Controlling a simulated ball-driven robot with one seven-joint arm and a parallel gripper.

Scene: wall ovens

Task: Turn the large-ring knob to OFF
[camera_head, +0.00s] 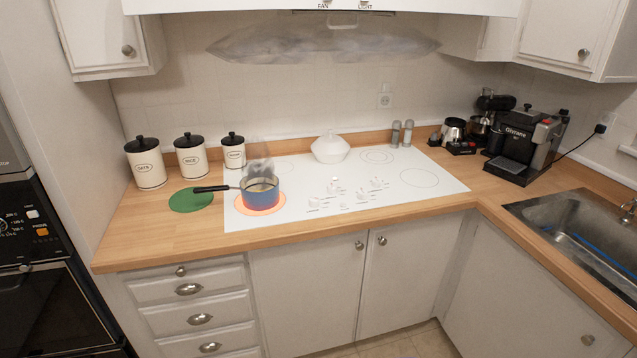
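A white cooktop (300,212) is set in the wooden counter. Several small white knobs stand in a group at its front middle, one of them the rear-left knob (335,187) and another the right-hand knob (376,183). Their markings are too small to read, so I cannot tell which is the large-ring knob or how any is turned. A blue pot (260,194) with a black handle sits on the front-left burner ring (279,204), which glows orange. Steam rises from the pot. My gripper is not in view.
A green round mat (190,200) lies left of the pot. White canisters (192,158) stand behind it. A white lidded dish (330,149) is at the cooktop's back. A coffee machine (522,150) and a sink (580,225) are at right. The counter's front strip is clear.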

